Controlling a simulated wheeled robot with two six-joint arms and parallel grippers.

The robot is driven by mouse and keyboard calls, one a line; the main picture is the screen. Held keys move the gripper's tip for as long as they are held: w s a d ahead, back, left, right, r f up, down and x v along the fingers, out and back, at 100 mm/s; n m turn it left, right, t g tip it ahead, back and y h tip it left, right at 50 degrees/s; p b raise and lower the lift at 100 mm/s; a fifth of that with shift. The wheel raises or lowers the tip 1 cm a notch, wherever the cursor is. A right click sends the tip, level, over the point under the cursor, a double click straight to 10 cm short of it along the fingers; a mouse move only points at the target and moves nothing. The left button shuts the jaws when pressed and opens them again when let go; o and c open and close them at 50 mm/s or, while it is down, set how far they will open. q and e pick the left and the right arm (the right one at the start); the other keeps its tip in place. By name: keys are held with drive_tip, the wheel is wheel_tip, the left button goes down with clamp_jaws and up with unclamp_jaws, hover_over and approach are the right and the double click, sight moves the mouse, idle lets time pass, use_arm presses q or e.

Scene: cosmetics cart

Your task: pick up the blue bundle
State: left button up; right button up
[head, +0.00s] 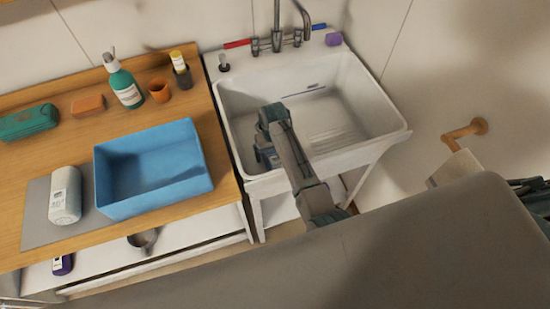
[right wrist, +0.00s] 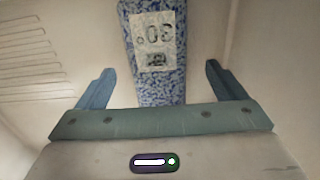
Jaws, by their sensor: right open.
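The blue bundle (right wrist: 178,88) shows in the right wrist view as a speckled blue-and-white strip with a pale label printed "30°". It runs from the top edge down between the fingers of my right gripper (right wrist: 163,88), with a gap on each side. The right gripper is open. In the head view my right gripper (head: 264,155) is over the left front part of the white sink (head: 345,85). The bundle cannot be made out clearly there, as my arm covers that area. My left gripper is not in view.
The faucet (head: 277,25) stands at the sink's back. The sink's right side is clear.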

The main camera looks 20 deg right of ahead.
sight(275, 159)
drive_tip(key=shift+d+f+p, duration=0.1)
drive_tip(key=shift+f+p, duration=0.35)
drive_tip(key=shift+f, duration=0.15)
drive_tip(key=shift+f+p, duration=0.4)
drive_tip(key=shift+f, duration=1.6)
drive_tip(key=c, duration=1.3)
drive_tip(key=shift+r, duration=0.2)
wheel_tip(275, 159, up, 18)
drive_tip(key=b, duration=0.2)
drive_tip(key=shift+f+b, duration=0.15)
drive_tip(key=shift+b, duration=0.2)
